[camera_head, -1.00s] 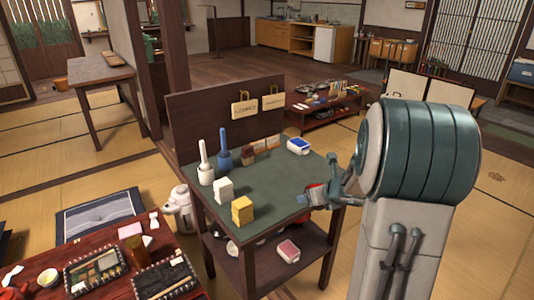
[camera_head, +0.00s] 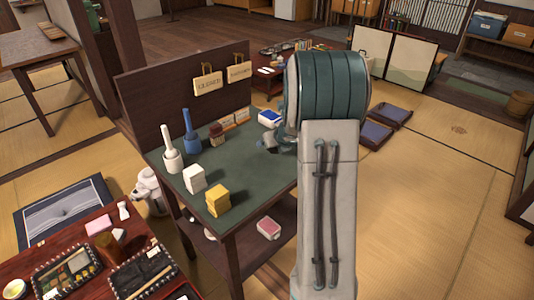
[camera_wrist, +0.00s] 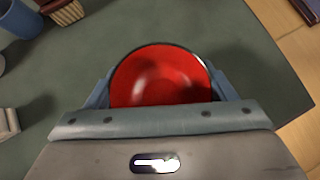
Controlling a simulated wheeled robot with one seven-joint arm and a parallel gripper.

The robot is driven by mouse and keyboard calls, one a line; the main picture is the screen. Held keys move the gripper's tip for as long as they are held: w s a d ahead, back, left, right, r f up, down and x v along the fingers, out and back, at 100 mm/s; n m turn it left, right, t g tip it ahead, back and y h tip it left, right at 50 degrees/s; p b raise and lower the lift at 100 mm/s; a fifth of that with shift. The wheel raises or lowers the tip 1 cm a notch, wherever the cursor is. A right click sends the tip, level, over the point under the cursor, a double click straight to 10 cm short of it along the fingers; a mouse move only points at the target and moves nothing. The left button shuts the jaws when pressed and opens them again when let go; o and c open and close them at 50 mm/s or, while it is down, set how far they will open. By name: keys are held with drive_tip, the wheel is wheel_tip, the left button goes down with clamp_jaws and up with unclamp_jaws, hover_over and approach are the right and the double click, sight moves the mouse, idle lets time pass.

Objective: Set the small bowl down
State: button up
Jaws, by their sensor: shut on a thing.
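The small bowl (camera_wrist: 160,68) is red inside with a dark rim and shows at the centre of the wrist view. My gripper (camera_wrist: 162,92) is shut on it, with one finger at its left side and one at its right. The green table top (camera_wrist: 70,75) lies beneath; I cannot tell whether the bowl touches it. In the head view my gripper (camera_head: 270,140) is over the right part of the green table top (camera_head: 245,178).
A white and blue box (camera_head: 270,118) stands near the back edge. A white holder (camera_head: 173,160), a blue holder (camera_head: 191,143), a white block (camera_head: 194,179) and a yellow block (camera_head: 217,200) stand to the left. The middle of the top is clear.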

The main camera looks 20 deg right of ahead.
sight(270, 158)
drive_tip(key=shift+w+a+f, duration=0.35)
drive_tip(key=shift+w+f, duration=0.15)
drive_tip(key=shift+w, duration=0.1)
drive_tip(key=shift+f+b, duration=1.1)
drive_tip(key=shift+f, duration=0.7)
drive_tip(key=shift+f, duration=0.15)
drive_tip(key=o, duration=1)
